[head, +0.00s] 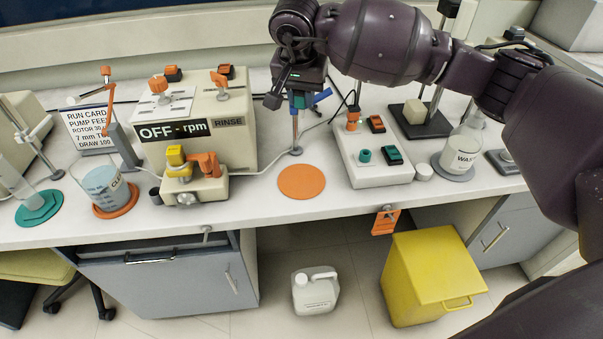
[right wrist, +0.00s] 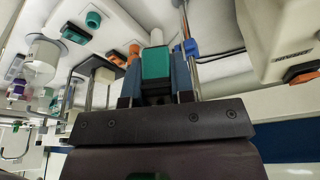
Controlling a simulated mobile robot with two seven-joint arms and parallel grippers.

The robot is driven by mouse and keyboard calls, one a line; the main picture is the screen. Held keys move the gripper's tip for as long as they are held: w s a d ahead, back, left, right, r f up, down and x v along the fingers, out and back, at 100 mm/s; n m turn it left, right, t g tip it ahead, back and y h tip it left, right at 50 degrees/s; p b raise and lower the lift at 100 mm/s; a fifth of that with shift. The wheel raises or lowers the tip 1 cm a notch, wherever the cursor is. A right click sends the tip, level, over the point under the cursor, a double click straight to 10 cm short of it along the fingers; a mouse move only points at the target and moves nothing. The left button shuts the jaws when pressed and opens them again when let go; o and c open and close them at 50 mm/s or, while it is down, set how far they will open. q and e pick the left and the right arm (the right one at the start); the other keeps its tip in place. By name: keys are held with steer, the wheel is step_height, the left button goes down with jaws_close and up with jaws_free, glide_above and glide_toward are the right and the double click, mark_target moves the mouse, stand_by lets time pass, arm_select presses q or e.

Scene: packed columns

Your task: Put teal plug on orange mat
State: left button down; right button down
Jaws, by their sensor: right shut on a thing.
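My right gripper (head: 298,94) hangs over the bench, its jaws shut on the teal plug (right wrist: 155,64). In the right wrist view the plug sits as a teal block between the two fingers. In the head view only a small teal part of the plug (head: 298,101) shows, the rest hidden by the gripper. The round orange mat (head: 301,181) lies bare on the bench, nearer the front edge than the gripper. My left gripper is in neither view.
Close by stand a rod stand with a blue clamp (head: 321,96), a white control box (head: 372,154) with knobs and switches, and the pump (head: 195,185). A beaker (head: 104,187) stands on another orange disc (head: 117,207) at left. A flask (head: 461,151) stands at right.

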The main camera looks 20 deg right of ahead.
steer(key=shift+f+b, duration=1.25)
steer(key=shift+f, duration=8.45)
steer(key=shift+r, duration=0.1)
steer(key=shift+f, duration=0.2)
steer(key=c, duration=1)
jaws_free()
